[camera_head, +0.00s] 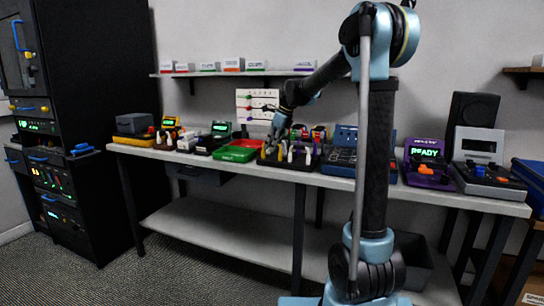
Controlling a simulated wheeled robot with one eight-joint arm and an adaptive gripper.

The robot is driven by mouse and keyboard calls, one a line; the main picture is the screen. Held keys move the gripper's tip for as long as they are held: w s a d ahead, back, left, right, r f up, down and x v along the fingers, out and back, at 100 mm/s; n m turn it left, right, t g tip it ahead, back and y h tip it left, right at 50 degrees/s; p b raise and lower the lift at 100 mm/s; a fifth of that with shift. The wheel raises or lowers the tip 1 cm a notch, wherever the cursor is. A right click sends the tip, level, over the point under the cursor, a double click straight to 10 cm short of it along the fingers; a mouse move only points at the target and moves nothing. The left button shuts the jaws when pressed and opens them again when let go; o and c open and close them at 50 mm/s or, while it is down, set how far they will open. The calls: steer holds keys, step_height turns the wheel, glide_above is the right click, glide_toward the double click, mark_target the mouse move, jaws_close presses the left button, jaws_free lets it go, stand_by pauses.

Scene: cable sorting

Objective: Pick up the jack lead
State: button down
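My arm reaches from the right over the bench, and my gripper (272,143) points down at a dark tray (288,163) near the bench's middle. The tray holds small upright pale and coloured pieces that look like plugs or connectors. I cannot tell which of them, if any, is the jack lead. The gripper overlaps the tray's left part in this view, and I cannot tell whether it touches anything. Its fingers are too small and dark to show whether they are open or shut.
The grey bench (470,200) is crowded: a green tray (236,154) left of the dark tray, a blue device (345,150) right of it, then a purple "READY" unit (427,165). A wall board (257,104) stands behind the gripper. A black rack (95,120) stands at far left.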

steer(key=shift+r, duration=0.1)
step_height(320, 180, up, 13)
stand_by(1.2)
